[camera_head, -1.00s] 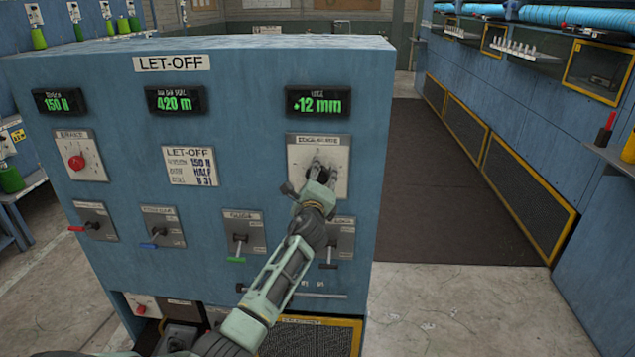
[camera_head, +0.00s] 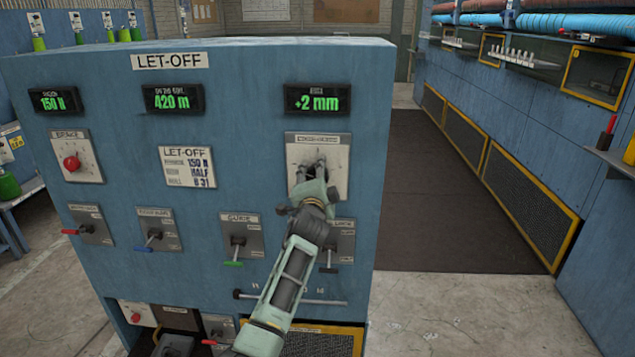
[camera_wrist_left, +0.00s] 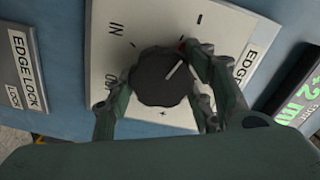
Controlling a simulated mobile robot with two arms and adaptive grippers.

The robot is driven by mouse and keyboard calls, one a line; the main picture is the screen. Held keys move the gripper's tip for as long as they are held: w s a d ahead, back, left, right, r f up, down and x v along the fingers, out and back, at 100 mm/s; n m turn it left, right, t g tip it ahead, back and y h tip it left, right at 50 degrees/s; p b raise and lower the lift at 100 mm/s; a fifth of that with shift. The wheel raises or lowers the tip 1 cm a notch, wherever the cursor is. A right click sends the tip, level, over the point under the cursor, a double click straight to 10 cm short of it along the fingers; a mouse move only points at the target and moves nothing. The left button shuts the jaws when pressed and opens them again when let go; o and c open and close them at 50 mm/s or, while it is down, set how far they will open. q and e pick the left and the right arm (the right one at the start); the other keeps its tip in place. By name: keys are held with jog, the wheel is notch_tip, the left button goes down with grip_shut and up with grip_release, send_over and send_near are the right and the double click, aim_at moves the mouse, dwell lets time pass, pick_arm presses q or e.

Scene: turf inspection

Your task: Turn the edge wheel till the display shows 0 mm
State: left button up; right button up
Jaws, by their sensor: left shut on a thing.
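The edge wheel (camera_wrist_left: 163,84) is a dark round knob with a white pointer line on a pale marked plate (camera_head: 330,147). In the head view it is mostly hidden behind my left gripper (camera_head: 310,172). The edge display (camera_head: 318,99) above the plate reads +2 mm in green. Part of that display also shows at the right of the left wrist view (camera_wrist_left: 297,92). In that view my left gripper (camera_wrist_left: 161,88) has its fingers on both sides of the wheel and is shut on it. My right gripper is not in view.
The blue let-off cabinet (camera_head: 225,130) carries two other displays, 150 N and 420 m, and a red brake knob (camera_head: 72,162). Several small levers sit below, one green-tipped (camera_head: 234,263) near my arm. A dark floor strip (camera_head: 430,200) lies clear at right.

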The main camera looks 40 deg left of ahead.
pick_arm(q)
jog(key=shift+f+n, duration=0.25)
jog(key=shift+n, duration=0.75)
jog(key=o, duration=1.1)
jog(key=shift+r, duration=0.15)
jog(key=shift+d, duration=0.1)
jog(key=v, duration=1.2)
